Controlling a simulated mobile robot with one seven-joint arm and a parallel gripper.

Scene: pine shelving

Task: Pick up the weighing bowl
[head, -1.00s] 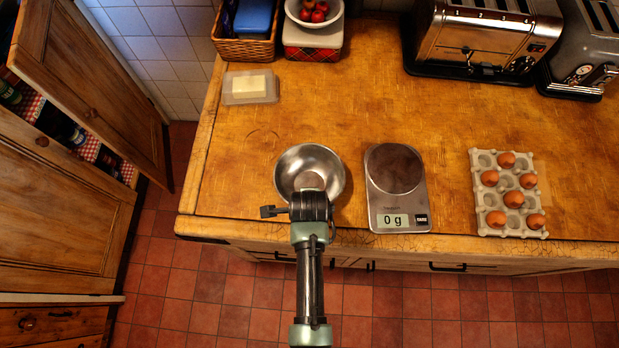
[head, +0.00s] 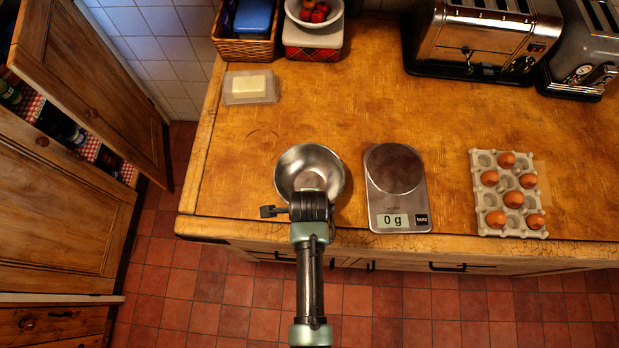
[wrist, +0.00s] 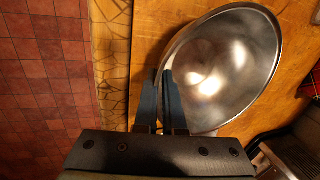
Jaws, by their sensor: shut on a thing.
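The weighing bowl (head: 309,166) is a shiny steel bowl near the front edge of the wooden worktop, left of the kitchen scale (head: 396,180). My gripper (wrist: 163,82) is shut on the bowl's near rim in the wrist view, one finger outside the wall and one inside. The bowl (wrist: 222,62) is empty. In the head view my wrist hides the fingers and the bowl's near edge. I cannot tell whether the bowl touches the worktop. The scale's display reads 0 g.
An egg tray (head: 484,200) with several brown eggs stands to the right. A butter dish (head: 232,98) lies back left. A basket (head: 240,46), a fruit bowl (head: 329,20) and toasters (head: 482,45) line the back. The worktop (head: 350,110) behind the bowl is clear.

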